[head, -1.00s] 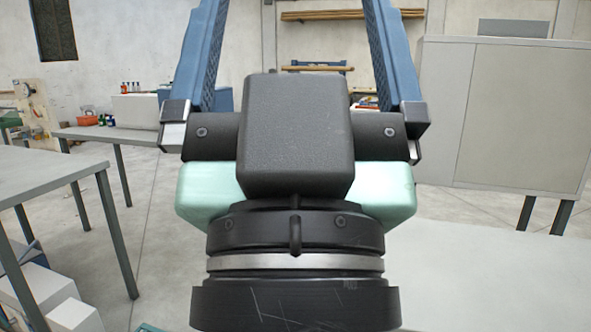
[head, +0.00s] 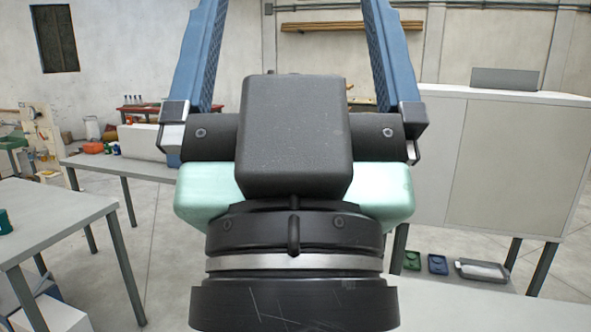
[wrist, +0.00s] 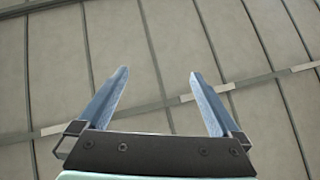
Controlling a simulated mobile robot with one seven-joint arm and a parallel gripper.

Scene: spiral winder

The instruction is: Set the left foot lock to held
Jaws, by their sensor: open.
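My gripper (wrist: 159,73) is open and empty, its two blue fingers well apart. In the head view the gripper (head: 288,20) points up and fills the middle, and its fingertips run past the top edge. The wrist view shows only a panelled surface with dark ribs beyond the fingers, probably the ceiling. I cannot make out the left foot lock or the spiral winder in either view. My gripper and arm hide the middle of the head view.
A grey table (head: 60,215) stands at left, with another table (head: 125,166) behind it. Small green (head: 412,260) and blue (head: 437,264) trays and a grey tray (head: 482,270) lie low at right. Concrete floor shows between the left tables and my arm.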

